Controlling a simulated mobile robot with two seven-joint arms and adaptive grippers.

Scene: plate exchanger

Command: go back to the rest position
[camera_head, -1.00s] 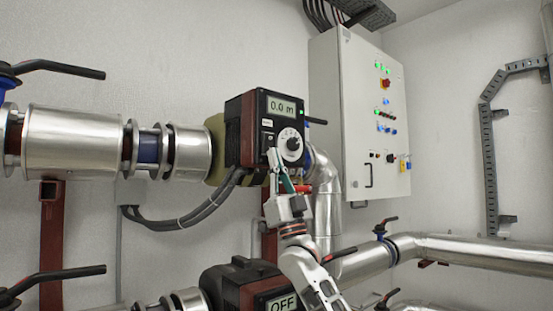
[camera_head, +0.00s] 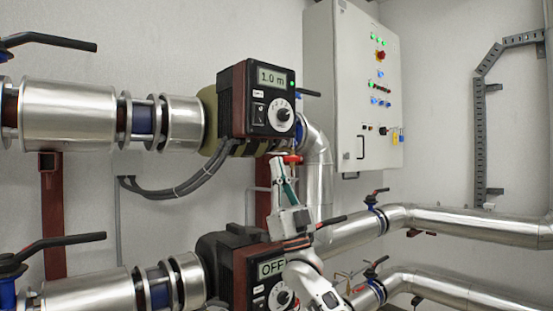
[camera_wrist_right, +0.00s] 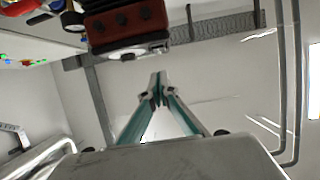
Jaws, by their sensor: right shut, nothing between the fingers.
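My right gripper (camera_head: 277,160) is in the lower middle of the head view, pointing up. It stands just below the dial (camera_head: 283,114) of the upper pump (camera_head: 258,100) and looks apart from it. In the right wrist view its green-padded fingers (camera_wrist_right: 157,88) meet at the tips with nothing between them. The pump's underside and front (camera_wrist_right: 128,25) show above the fingers there. The upper pump's display reads 1.0 m, with a green light beside it. My left gripper is not in view.
A lower pump (camera_head: 262,270) reading OFF sits behind my right arm. Silver pipes (camera_head: 455,222) with lever valves (camera_head: 375,198) run to the right. A control cabinet (camera_head: 360,90) hangs on the wall. Black cables (camera_head: 180,190) loop at the left. Open room lies before the right wall.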

